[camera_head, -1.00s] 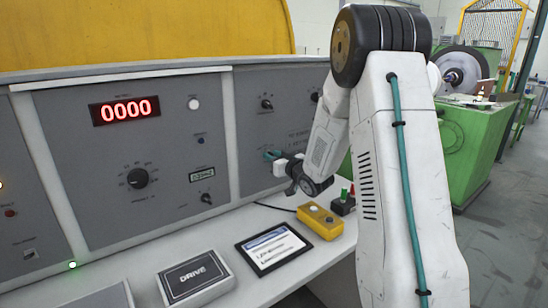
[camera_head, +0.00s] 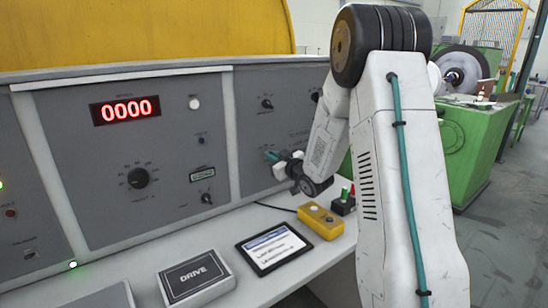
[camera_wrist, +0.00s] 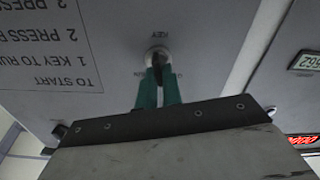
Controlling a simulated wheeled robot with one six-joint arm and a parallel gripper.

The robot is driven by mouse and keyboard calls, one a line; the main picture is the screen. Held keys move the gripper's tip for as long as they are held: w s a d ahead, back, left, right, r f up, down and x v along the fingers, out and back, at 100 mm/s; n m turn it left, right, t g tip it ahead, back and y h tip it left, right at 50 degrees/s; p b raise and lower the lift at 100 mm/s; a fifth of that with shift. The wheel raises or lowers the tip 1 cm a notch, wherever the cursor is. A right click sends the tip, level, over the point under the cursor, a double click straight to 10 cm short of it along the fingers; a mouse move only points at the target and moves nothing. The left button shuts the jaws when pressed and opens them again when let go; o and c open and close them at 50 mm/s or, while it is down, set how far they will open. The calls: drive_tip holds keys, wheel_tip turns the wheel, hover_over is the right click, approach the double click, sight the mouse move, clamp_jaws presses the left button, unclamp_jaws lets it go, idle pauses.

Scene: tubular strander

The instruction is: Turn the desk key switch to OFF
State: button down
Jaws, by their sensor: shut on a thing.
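The desk key switch (camera_wrist: 157,58) shows in the wrist view as a round metal lock on the grey panel, with "KEY" lettering beside it. A dark key (camera_wrist: 157,72) stands out of it. My gripper (camera_wrist: 158,84) has its teal fingers shut on the key, close to the panel. In the head view my gripper (camera_head: 272,156) is at the right-hand panel, and the key and switch are hidden there. I cannot tell which position the key points to.
The desk top holds a DRIVE box (camera_head: 195,277), a tablet-like card (camera_head: 273,248), a yellow button box (camera_head: 320,221) and a small dark box with a green button (camera_head: 343,202). A printed start notice (camera_wrist: 50,45) is beside the switch.

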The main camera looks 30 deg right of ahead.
drive_tip(key=n, duration=0.5)
drive_tip(key=shift+a+f+n, duration=0.15)
drive_tip(key=shift+a+n, duration=0.05)
drive_tip(key=shift+n, duration=0.2)
idle(0.4)
drive_tip(key=c, duration=1.6)
unclamp_jaws()
drive_tip(key=shift+o, duration=0.2)
drive_tip(key=s, duration=0.7)
drive_tip(key=shift+s, duration=0.4)
drive_tip(key=shift+d, duration=0.1)
